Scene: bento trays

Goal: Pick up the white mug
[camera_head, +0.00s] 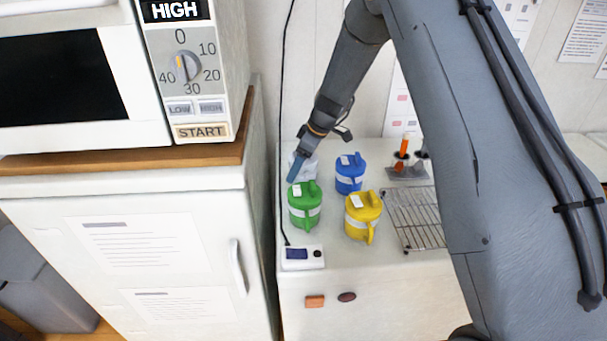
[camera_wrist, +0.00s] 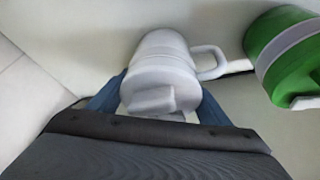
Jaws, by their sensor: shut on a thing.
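The white mug (camera_wrist: 160,68) is in the middle of the wrist view, with its handle to the right. My gripper (camera_wrist: 160,100) is shut on it, with one blue finger at each side of the body. In the head view the mug (camera_head: 309,168) stands at the back left of the white counter, partly hidden by my gripper (camera_head: 298,165). I cannot tell whether the mug touches the counter.
A green mug (camera_head: 305,207) stands close in front, also at the right of the wrist view (camera_wrist: 285,50). A blue mug (camera_head: 350,173) and a yellow mug (camera_head: 362,214) are to the right, beside a wire rack (camera_head: 415,218). A white cabinet with a microwave is at left.

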